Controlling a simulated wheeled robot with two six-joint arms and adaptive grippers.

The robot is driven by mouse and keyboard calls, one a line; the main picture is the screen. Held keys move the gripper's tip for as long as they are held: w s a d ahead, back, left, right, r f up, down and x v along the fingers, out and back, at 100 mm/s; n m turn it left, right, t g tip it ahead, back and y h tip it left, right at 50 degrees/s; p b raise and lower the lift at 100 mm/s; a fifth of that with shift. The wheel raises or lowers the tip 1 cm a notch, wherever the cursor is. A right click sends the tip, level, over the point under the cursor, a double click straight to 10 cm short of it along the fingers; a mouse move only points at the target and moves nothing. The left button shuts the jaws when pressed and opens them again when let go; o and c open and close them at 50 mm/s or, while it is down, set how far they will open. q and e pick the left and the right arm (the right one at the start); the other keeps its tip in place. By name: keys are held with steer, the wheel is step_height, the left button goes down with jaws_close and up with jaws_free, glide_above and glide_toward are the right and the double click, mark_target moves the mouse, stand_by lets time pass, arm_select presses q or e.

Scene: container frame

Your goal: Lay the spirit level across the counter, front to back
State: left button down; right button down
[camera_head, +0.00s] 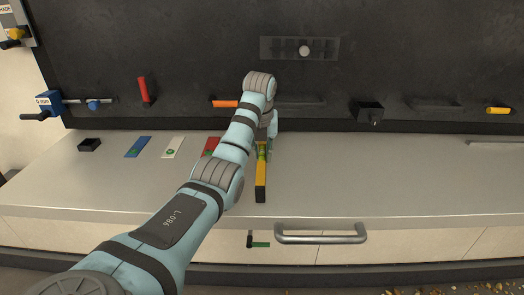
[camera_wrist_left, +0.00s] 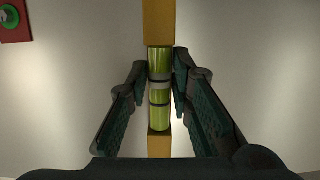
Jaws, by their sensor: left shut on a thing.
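The yellow spirit level (camera_head: 261,184) points front to back over the grey counter (camera_head: 350,175), its near end close to the front edge. Its far part is partly hidden by my arm. In the left wrist view the level (camera_wrist_left: 159,24) runs upright through the picture, with green vials in its middle. My left gripper (camera_wrist_left: 166,82) has its fingers on both sides of that middle section, shut on it. In the head view the left gripper (camera_head: 266,143) is partly hidden. I cannot tell whether the level touches the counter. My right gripper is not in view.
Blue (camera_head: 138,147), white (camera_head: 173,147) and red (camera_head: 211,146) cards and a small black tray (camera_head: 89,145) lie on the counter's left. A dark panel with tools stands behind. A drawer handle (camera_head: 320,237) juts out in front. The counter's right is mostly clear.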

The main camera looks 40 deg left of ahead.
arm_select(q)
steer(key=shift+f, duration=0.35)
steer(key=c, duration=1.3)
jaws_free()
steer(key=shift+c, duration=0.2)
step_height(320, 180, up, 10)
steer(key=shift+r, duration=0.1)
